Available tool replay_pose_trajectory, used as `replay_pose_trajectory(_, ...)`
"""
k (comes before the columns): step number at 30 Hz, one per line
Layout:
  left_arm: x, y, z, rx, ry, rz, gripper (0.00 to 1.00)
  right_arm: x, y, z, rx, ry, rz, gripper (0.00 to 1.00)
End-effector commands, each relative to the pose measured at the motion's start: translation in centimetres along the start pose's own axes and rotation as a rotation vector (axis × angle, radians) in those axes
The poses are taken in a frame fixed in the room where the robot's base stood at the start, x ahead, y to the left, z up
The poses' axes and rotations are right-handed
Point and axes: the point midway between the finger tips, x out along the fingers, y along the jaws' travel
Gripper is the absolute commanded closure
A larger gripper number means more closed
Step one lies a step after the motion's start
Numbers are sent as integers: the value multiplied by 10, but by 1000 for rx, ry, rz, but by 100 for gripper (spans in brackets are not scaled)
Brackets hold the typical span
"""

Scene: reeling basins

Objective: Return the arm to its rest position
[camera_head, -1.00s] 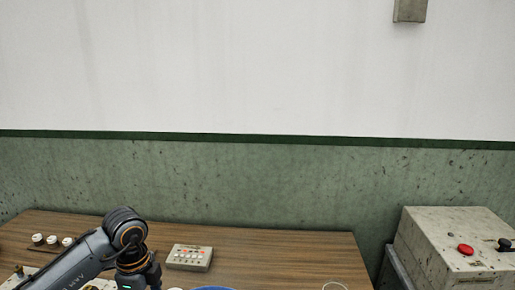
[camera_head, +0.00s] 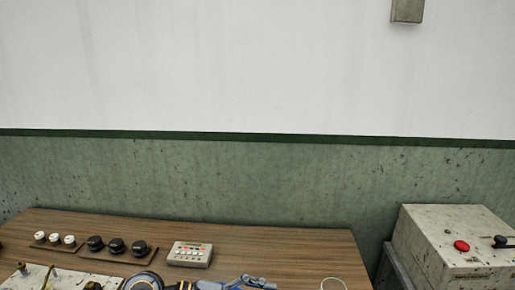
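My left arm shows only at the bottom edge, with a round dark joint and the gripper to its right. The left gripper (camera_head: 262,282) is low over the front of the wooden table (camera_head: 290,245), seen from above and cut by the frame's edge. Its fingers are too small and cropped to tell whether they are open or shut, and I see no object in them. My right gripper is out of view.
On the table are white knobs (camera_head: 54,239), black knobs (camera_head: 116,245), a small keypad box (camera_head: 190,254), a pale metal plate (camera_head: 62,279) and a thin ring (camera_head: 333,284). A grey machine box (camera_head: 430,248) with a red button (camera_head: 461,246) stands at right. The table's right-middle is clear.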

Motion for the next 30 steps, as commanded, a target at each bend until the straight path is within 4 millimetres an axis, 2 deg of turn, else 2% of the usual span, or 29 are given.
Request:
replay_pose_trajectory(1,4,-11,-22,6,98,-117,18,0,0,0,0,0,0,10)
replay_pose_trajectory(3,-1,-32,-46,8,201,-298,18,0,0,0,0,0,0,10)
replay_pose_trajectory(5,-12,-50,-58,-5,260,-460,18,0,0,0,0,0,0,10)
replay_pose_trajectory(7,-32,-70,-64,-41,297,-652,18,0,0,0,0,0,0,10)
replay_pose_trajectory(11,-79,-92,-47,-161,267,-994,18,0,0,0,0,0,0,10)
replay_pose_trajectory(13,-105,-94,-24,-253,198,-1156,18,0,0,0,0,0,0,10)
replay_pose_trajectory(15,-129,-85,4,-362,98,-1292,18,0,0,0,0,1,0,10)
replay_pose_trajectory(17,-147,-70,32,-468,-12,-1384,18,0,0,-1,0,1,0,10)
replay_pose_trajectory(20,-168,-28,78,-663,-227,-1474,18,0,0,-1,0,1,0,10)
replay_pose_trajectory(21,-173,-5,95,-747,-323,-1484,18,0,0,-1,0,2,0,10)
replay_pose_trajectory(23,-177,33,117,-873,-471,-1474,18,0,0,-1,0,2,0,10)
replay_pose_trajectory(24,-178,61,128,-956,-569,-1446,18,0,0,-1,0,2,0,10)
replay_pose_trajectory(27,-174,127,144,-1138,-777,-1336,18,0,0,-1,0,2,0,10)
replay_pose_trajectory(30,-168,181,145,-1270,-924,-1200,18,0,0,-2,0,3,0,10)
